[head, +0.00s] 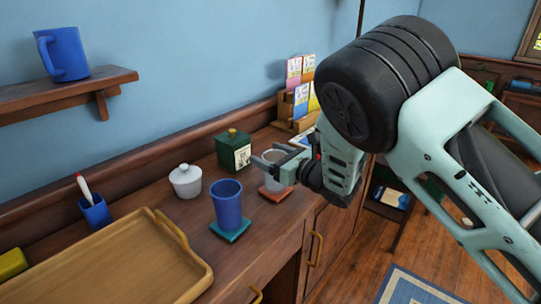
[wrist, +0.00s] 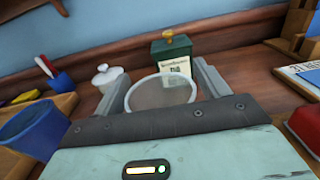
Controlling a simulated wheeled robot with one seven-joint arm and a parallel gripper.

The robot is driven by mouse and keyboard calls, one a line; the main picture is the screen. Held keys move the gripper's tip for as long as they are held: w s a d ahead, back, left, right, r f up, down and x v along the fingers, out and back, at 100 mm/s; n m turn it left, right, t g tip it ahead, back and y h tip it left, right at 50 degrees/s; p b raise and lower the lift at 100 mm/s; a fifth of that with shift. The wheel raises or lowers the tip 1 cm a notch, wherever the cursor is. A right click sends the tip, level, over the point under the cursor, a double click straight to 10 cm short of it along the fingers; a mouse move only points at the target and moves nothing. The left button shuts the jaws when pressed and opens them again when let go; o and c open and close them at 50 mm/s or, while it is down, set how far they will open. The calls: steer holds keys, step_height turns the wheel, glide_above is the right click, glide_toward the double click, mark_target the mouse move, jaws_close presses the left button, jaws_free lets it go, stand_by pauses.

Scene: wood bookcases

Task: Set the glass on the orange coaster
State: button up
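The clear glass (head: 273,178) is upright at the orange coaster (head: 281,196) on the wooden cabinet top. Its base appears to be on the coaster or just above it; I cannot tell which. My gripper (head: 276,164) reaches in from the right with one finger on each side of the glass near its rim. In the wrist view, the glass (wrist: 162,92) fills the gap between the two grey fingers, and the gripper looks shut on it. The coaster is hidden in the wrist view.
A blue cup (head: 227,203) stands on a teal coaster (head: 231,230), left of the glass. A white lidded jar (head: 186,182) and a green canister (head: 233,150) stand behind. A wooden tray (head: 120,270) lies at left. A card rack (head: 300,95) stands at the back right.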

steer(key=shift+r, duration=0.15)
steer(key=shift+s+d, duration=0.1)
steer(key=shift+d, duration=0.05)
steer(key=s+d+m+h+b, duration=0.2)
steer(key=s+d+m+h, duration=0.2)
steer(key=s+d+m, duration=0.45)
steer(key=s+d+m+g+h, duration=0.2)
steer(key=s+m+g+h, duration=0.1)
steer(key=s+m, duration=0.7)
steer(key=s+d+r+m+g+h, duration=0.1)
steer(key=s+d+m+g+h, duration=0.2)
steer(key=s+m, duration=0.7)
steer(key=s+d+m+g+h, duration=0.3)
steer(key=s+m+g, duration=0.2)
steer(key=s+m, duration=0.5)
steer(key=shift+s+r, duration=0.15)
steer(key=shift+s, duration=0.55)
